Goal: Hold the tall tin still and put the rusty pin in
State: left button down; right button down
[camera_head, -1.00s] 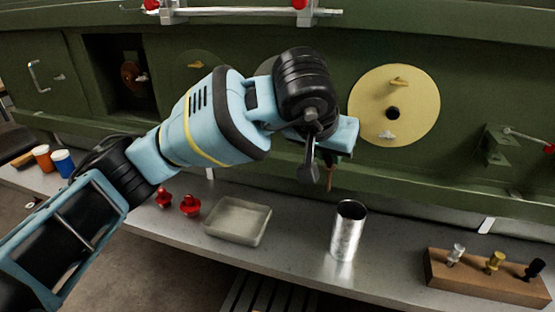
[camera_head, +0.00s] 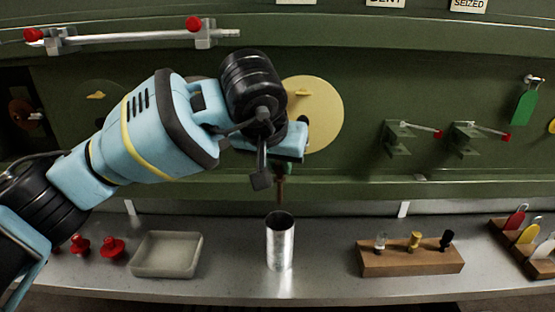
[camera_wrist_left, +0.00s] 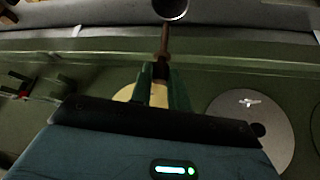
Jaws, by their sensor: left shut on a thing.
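The tall tin (camera_head: 280,246) is a shiny open-topped metal cylinder, upright on the grey bench in the head view. Its dark round mouth also shows at the top of the left wrist view (camera_wrist_left: 171,8). My left gripper (camera_wrist_left: 163,82) is shut on the rusty pin (camera_wrist_left: 164,42), a thin brown rod. In the head view the pin (camera_head: 281,186) hangs down from the gripper, its lower end just above the tin's mouth in the picture. I cannot tell whether it is exactly over the opening. My right gripper is not in view, and nothing holds the tin.
A shallow grey tray (camera_head: 167,255) and red knobbed parts (camera_head: 112,247) stand left of the tin. A wooden block (camera_head: 410,259) with several small pegs stands to the right, with another rack (camera_head: 528,243) beyond. The green fuselage wall with a yellow disc (camera_head: 318,112) rises behind.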

aim_at(279, 180)
pick_arm(q)
jog(key=shift+f, duration=1.65)
